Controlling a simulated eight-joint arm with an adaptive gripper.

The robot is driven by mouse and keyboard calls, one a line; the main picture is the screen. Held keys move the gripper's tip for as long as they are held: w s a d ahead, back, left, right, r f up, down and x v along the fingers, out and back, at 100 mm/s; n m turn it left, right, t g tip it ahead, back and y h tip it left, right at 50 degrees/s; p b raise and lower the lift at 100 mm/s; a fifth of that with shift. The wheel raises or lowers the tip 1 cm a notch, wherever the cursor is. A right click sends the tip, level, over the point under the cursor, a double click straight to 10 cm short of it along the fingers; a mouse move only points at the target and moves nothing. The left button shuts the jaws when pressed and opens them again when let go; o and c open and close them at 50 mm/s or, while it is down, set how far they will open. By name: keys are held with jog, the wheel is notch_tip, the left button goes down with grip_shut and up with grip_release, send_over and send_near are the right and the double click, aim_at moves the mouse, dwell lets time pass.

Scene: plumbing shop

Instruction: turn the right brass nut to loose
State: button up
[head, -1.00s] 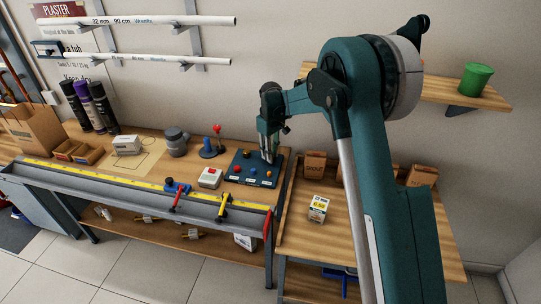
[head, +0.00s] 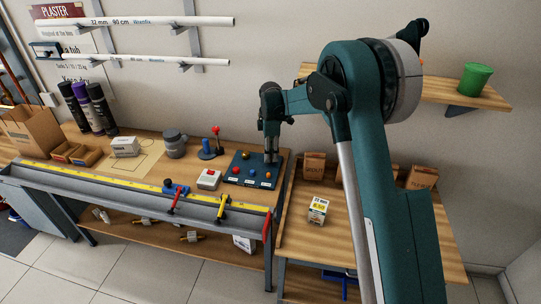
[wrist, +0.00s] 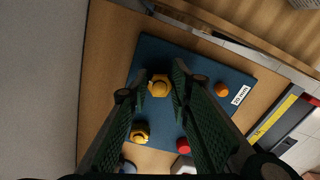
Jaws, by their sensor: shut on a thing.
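The right brass nut (wrist: 159,87) sits on a dark blue board (wrist: 215,125) in the wrist view. My gripper (wrist: 159,79) is shut on it, one finger on each side. In the head view my gripper (head: 271,158) points down over the back right of the board (head: 233,180) and hides the right nut. A second brass nut (wrist: 140,132) stands free of the fingers; in the head view it is the left brass nut (head: 246,156).
An orange knob (wrist: 221,89) and a red knob (wrist: 183,146) are on the board close to the fingers.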

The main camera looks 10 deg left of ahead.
jog(key=shift+n, duration=0.8)
jog(key=shift+w, duration=0.1)
jog(key=o, duration=0.9)
jog(key=shift+r, duration=0.15)
notch_tip(320, 180, up, 12)
jog(key=shift+f, duration=0.15)
